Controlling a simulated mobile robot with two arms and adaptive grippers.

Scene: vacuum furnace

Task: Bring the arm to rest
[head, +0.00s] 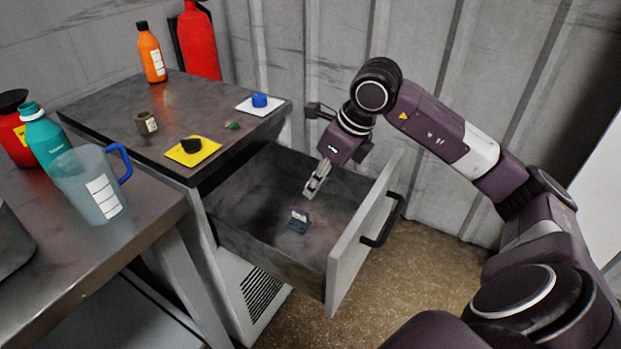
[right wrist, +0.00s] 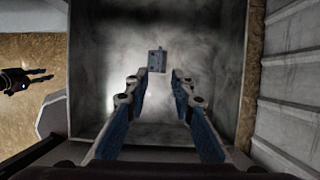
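My right gripper (head: 313,190) points down into the open drawer (head: 345,262) from above. In the right wrist view, the right gripper (right wrist: 157,85) has its two fingers apart, with nothing between them. A small blue-grey part (head: 299,222) lies on the drawer floor below the fingers, apart from them. It also shows in the right wrist view (right wrist: 157,60), ahead of the fingertips. My left gripper is outside the head view. A dark two-fingered gripper at the left edge of the right wrist view looks like my left gripper (right wrist: 28,80), fingers apart, over the floor.
The cabinet top holds an orange bottle (head: 151,52), a yellow mat (head: 194,151) with a black piece, a white mat (head: 264,105) with a blue piece, and a brown cup (head: 147,123). A jug (head: 92,185) stands on the left table. A corrugated wall (head: 430,60) stands behind.

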